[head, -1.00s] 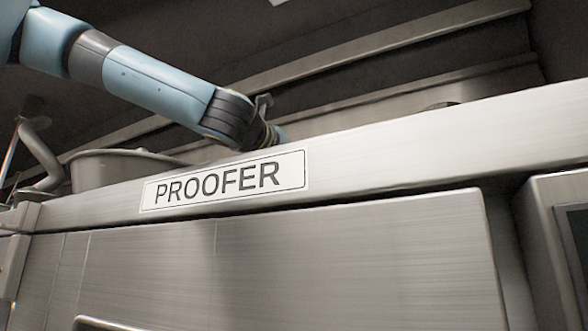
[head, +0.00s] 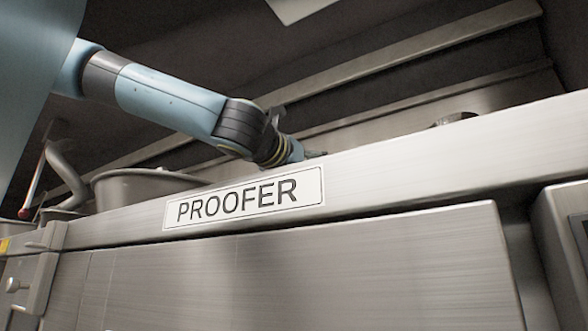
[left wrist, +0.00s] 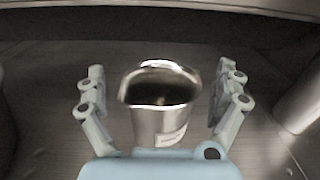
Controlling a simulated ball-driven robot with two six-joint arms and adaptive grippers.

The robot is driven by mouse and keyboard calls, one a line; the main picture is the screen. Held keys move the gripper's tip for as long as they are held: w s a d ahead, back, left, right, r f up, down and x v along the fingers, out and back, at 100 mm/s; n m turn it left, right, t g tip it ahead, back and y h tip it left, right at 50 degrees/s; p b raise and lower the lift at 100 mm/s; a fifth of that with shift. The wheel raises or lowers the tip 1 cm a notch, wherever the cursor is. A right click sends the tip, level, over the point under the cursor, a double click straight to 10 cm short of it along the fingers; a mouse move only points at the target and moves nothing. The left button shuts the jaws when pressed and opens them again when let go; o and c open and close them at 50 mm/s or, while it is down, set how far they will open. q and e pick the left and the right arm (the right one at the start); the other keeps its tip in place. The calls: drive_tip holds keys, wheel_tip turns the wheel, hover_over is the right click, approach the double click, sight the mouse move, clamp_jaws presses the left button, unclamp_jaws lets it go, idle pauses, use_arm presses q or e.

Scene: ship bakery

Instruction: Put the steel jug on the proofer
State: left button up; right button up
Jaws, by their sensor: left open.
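The proofer (head: 330,260) is a wide brushed-steel cabinet with a "PROOFER" label on its front edge. My left arm reaches over that edge in the head view, and the left gripper (head: 316,154) is mostly hidden behind it. In the left wrist view the steel jug (left wrist: 150,124) is upright on a dark metal surface, open at the top, with a small pale label. The left gripper (left wrist: 158,78) is open, one finger on each side of the jug, with visible gaps. My right gripper is not in view.
A large steel bowl (head: 150,187) stands behind the proofer's edge at left, beside a bent metal arm (head: 65,165). A small dark round object (head: 455,118) shows behind the edge at right. A steel cylinder (left wrist: 300,100) stands right of the gripper.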

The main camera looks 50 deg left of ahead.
use_arm(q)
drive_tip(key=b+v, duration=0.2)
drive_tip(key=v, duration=0.8)
drive_tip(key=shift+s+b, duration=0.4)
